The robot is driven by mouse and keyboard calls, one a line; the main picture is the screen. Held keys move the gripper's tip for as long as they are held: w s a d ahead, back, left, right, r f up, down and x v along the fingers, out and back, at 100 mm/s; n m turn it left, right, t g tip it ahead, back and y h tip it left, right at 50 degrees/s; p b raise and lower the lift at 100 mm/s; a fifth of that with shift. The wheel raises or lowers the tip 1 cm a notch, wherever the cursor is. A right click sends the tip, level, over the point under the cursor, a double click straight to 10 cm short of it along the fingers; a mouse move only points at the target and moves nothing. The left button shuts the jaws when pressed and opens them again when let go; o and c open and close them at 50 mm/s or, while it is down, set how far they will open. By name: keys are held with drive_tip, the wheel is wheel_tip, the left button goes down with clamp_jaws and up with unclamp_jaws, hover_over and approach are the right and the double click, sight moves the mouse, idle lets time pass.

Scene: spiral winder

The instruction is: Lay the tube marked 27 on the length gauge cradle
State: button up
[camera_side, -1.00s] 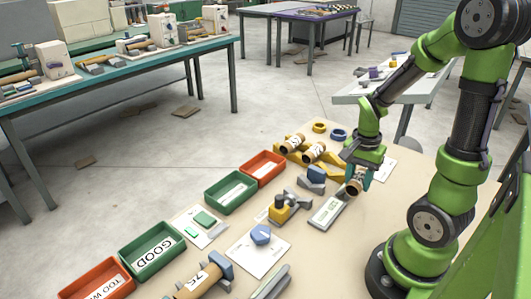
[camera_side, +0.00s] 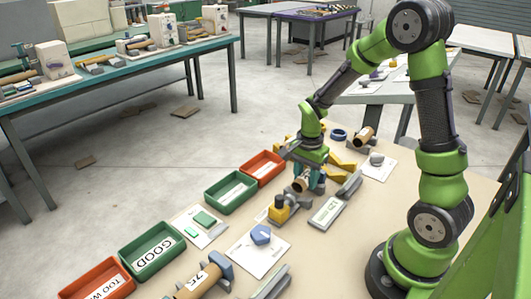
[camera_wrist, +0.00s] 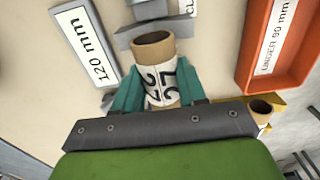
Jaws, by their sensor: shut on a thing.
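My gripper (camera_side: 306,184) is shut on the tube marked 27 (camera_side: 300,185). In the wrist view the brown cardboard tube (camera_wrist: 155,50) with its white numbered label sits between the teal fingers (camera_wrist: 158,97), its open end facing up the picture. A grey block (camera_wrist: 145,33), apparently part of the length gauge, lies just beyond the tube's open end. I cannot tell whether the tube touches the cradle.
A 120 mm plate (camera_side: 327,211) lies right of the gripper. An orange-red bin (camera_side: 262,166) and green bins (camera_side: 231,191) stand to the left. Another tube (camera_side: 366,136) shows behind, near the yellow rack (camera_side: 341,164). A tube marked 75 (camera_side: 198,283) lies in front.

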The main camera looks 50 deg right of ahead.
drive_tip(key=shift+f, duration=0.45)
drive_tip(key=shift+f, duration=0.1)
drive_tip(key=shift+f, duration=0.35)
drive_tip(key=shift+f, duration=0.15)
drive_tip(key=o, duration=1)
